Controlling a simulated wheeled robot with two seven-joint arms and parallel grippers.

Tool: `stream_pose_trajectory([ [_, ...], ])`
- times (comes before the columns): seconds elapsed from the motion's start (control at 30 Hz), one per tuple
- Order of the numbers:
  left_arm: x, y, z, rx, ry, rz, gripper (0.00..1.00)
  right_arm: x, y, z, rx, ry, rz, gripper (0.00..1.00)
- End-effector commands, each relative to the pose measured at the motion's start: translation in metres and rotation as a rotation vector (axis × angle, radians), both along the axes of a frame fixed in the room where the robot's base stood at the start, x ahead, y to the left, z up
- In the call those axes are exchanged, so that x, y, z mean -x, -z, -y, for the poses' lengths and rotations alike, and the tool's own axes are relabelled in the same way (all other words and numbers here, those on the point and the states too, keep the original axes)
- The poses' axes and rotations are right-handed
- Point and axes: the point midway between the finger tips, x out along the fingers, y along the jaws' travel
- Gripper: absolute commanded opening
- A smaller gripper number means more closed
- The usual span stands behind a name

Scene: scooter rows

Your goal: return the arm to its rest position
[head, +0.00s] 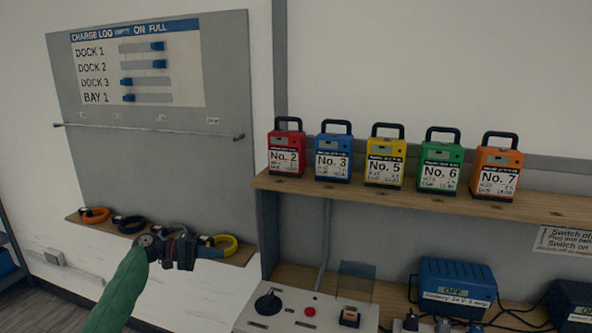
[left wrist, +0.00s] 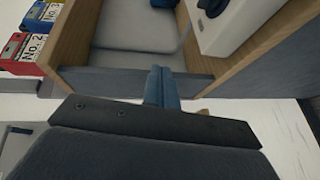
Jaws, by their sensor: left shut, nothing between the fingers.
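My left arm, in a green sleeve, comes in from the lower left of the head view. Its gripper (head: 222,253) is held in front of the small wooden ledge and points right. The blue fingers are together with nothing between them; they also show closed in the left wrist view (left wrist: 161,88). The gripper partly hides the ledge and stands in front of the area beside a yellow ring (head: 229,243). I cannot tell the exact gap to the ledge. My right gripper is in neither view.
Several numbered battery packs, such as red No. 2 (head: 286,153), stand on a wooden shelf (head: 390,195). A control panel (head: 290,312) and blue charger (head: 455,288) sit below. An orange ring (head: 95,215) and dark ring (head: 128,224) lie on the ledge (head: 185,243). A charge board (head: 137,62) hangs above.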

Motion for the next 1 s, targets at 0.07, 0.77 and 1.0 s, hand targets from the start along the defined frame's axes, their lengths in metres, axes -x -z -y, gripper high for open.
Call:
stream_pose_trajectory([
  [0.07, 0.000, 0.000, -0.023, -0.032, -0.019, 0.000, 0.00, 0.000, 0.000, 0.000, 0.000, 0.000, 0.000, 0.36],
  [0.77, 0.066, 0.124, -0.071, -0.392, -0.049, 0.011, 0.00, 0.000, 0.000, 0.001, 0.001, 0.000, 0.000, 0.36],
  [1.0, 0.135, 0.220, -0.073, -0.645, -0.008, 0.034, 0.00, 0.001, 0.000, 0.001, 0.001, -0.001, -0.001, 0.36],
])
